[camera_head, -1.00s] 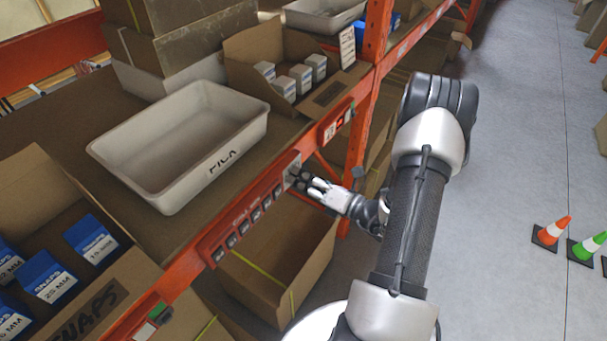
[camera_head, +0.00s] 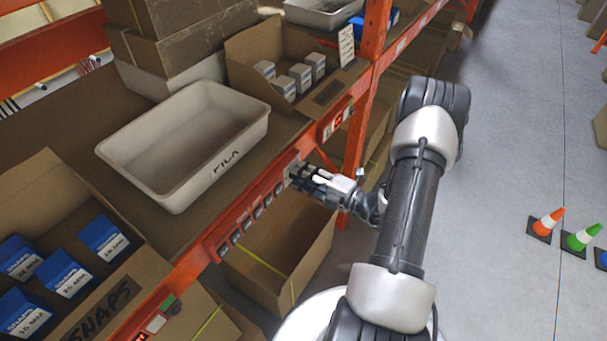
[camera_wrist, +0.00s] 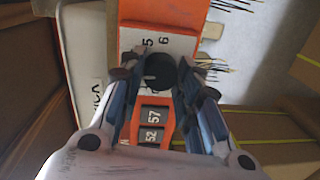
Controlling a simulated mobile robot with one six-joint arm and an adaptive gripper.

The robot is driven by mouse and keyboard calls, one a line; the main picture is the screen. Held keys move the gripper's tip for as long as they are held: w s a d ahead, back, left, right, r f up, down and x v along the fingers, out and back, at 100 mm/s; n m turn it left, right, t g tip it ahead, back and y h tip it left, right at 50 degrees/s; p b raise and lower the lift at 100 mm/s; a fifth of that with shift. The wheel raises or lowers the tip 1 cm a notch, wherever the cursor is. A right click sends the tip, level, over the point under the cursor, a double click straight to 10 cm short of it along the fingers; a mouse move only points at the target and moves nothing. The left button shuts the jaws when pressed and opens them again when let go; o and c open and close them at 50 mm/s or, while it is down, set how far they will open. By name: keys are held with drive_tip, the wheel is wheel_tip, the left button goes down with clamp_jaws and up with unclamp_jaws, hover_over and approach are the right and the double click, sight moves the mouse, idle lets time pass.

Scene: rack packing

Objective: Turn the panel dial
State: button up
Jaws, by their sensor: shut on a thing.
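The panel dial (camera_wrist: 161,72) is a dark round knob on a pale plate marked with numbers, seen in the wrist view. My gripper (camera_wrist: 162,80) is shut on it, with one finger on each side. In the head view my gripper (camera_head: 298,176) reaches the front edge of the orange shelf from the right, and its fingers hide most of the dial. The panel (camera_head: 246,222) is an orange strip along the shelf beam with several small dark displays. In the wrist view, two displays beside the dial read 57 and 52.
An empty white tray (camera_head: 190,193) stands on the shelf behind the panel. A cardboard box (camera_head: 150,268) with blue packs is at the lower left. An orange upright post (camera_head: 373,60) rises beyond the gripper. Cones (camera_head: 546,224) stand on the open floor at right.

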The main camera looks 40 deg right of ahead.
drive_tip(key=shift+m, duration=0.4)
drive_tip(key=o, duration=1.1)
drive_tip(key=v, duration=1.2)
